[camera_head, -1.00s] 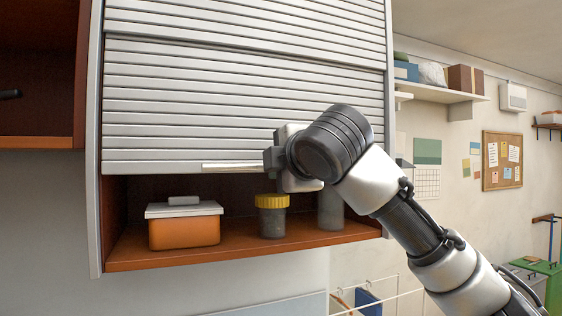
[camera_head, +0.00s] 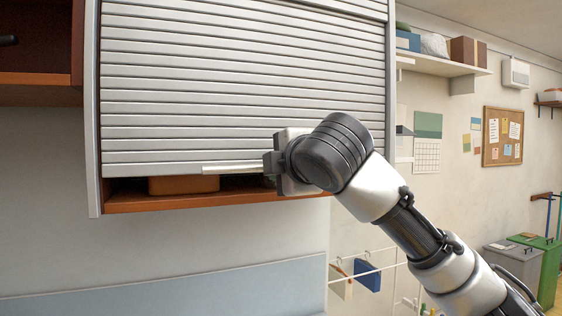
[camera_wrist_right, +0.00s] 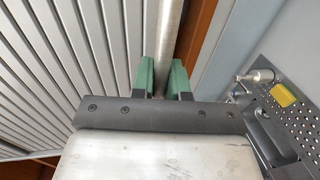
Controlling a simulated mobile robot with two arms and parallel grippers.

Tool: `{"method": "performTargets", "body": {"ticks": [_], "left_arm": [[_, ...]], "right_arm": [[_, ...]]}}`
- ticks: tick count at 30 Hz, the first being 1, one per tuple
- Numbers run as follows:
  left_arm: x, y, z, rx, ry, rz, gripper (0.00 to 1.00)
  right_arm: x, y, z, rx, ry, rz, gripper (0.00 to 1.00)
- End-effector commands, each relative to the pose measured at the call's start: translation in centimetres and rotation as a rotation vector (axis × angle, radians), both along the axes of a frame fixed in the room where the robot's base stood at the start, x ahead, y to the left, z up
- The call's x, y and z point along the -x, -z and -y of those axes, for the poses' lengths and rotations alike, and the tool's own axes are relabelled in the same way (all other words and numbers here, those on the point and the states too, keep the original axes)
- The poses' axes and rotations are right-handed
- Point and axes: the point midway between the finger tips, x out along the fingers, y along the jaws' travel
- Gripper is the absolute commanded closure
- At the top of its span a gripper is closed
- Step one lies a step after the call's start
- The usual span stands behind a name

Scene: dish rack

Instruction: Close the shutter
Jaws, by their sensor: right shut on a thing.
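The grey slatted shutter (camera_head: 220,100) hangs most of the way down the cabinet front in the head view. A narrow gap stays open between its lower edge and the orange-brown cabinet floor (camera_head: 230,199). The pale handle bar (camera_head: 230,169) runs along the shutter's lower edge. My right gripper (camera_head: 270,164) is at the right part of that bar. In the right wrist view its green fingers (camera_wrist_right: 162,82) are shut on the bar (camera_wrist_right: 170,40), one on each side. My left gripper is not in view.
Inside the gap, the lower part of an orange box (camera_head: 184,185) shows; things further right are mostly hidden by the shutter and my arm. An open cabinet (camera_head: 36,60) adjoins at left. Below is bare wall and a wire rack (camera_head: 365,275).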

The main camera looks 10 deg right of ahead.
Motion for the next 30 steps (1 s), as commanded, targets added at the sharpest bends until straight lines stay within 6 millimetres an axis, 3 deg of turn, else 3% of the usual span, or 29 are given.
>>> {"method": "performTargets", "body": {"ticks": [30], "left_arm": [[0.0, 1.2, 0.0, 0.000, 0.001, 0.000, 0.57]], "right_arm": [[0.0, 2.2, 0.0, 0.000, 0.001, -0.001, 1.00]]}}
